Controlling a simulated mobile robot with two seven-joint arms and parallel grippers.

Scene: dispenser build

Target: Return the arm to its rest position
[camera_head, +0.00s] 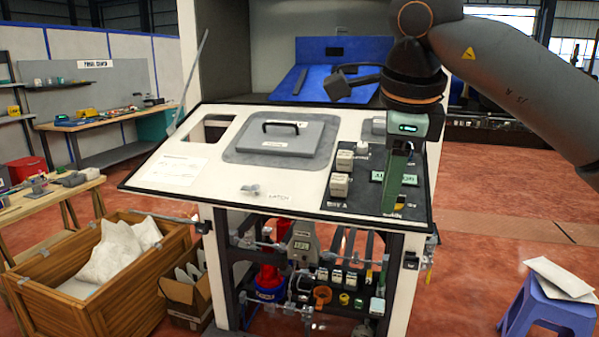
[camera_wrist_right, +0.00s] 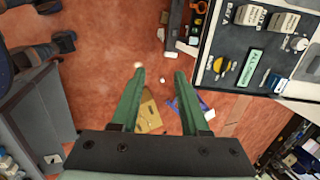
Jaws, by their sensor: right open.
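My right arm (camera_head: 510,85) comes in from the upper right in the head view. My right gripper (camera_head: 392,207) points down in front of the right part of the dispenser's sloped panel (camera_head: 225,190), overlapping the black key area (camera_head: 350,205). In the right wrist view its green fingers (camera_wrist_right: 159,71) are apart, with nothing between them but the red floor and small items far below. The black key area (camera_wrist_right: 222,70) shows there at the upper right, beside the fingers. Contact with the panel cannot be told. My left gripper is not in view.
The panel has a handled grey lid (camera_head: 280,138) and a latch (camera_head: 252,189). Below are a shelf of valves and a grey gauge (camera_head: 302,240). A wooden crate (camera_head: 95,310) with sacks stands left, a blue stool (camera_head: 550,315) right. Open floor lies to the right.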

